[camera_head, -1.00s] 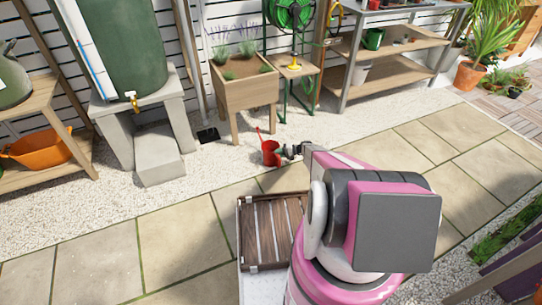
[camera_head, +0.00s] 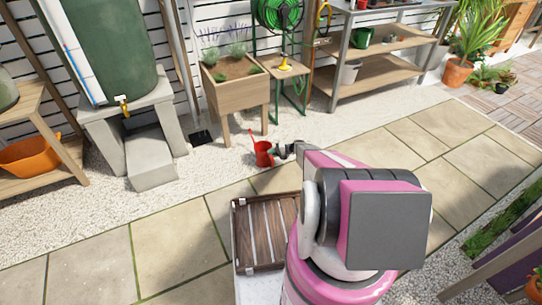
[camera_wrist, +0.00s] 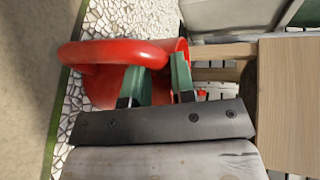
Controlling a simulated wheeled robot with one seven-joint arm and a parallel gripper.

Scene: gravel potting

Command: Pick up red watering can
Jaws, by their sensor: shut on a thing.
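The red watering can (camera_head: 263,154) is at the edge of the gravel, by the stone paving, with its spout pointing up and to the left in the head view. My gripper (camera_head: 285,151) is at its right side. In the wrist view, the red can (camera_wrist: 108,88) fills the upper left, with its thick looped handle towards the camera. My gripper's green-tipped fingers (camera_wrist: 160,85) are shut on the can at its handle. The fingers hide part of the can. I cannot tell whether its base touches the gravel.
A wooden planter box (camera_head: 236,92) on legs stands just behind the can. A green tank (camera_head: 105,45) on a concrete stand (camera_head: 148,160) is to the left. A slatted wooden crate (camera_head: 240,236) is near my base. The stone paving (camera_head: 172,230) is mostly clear.

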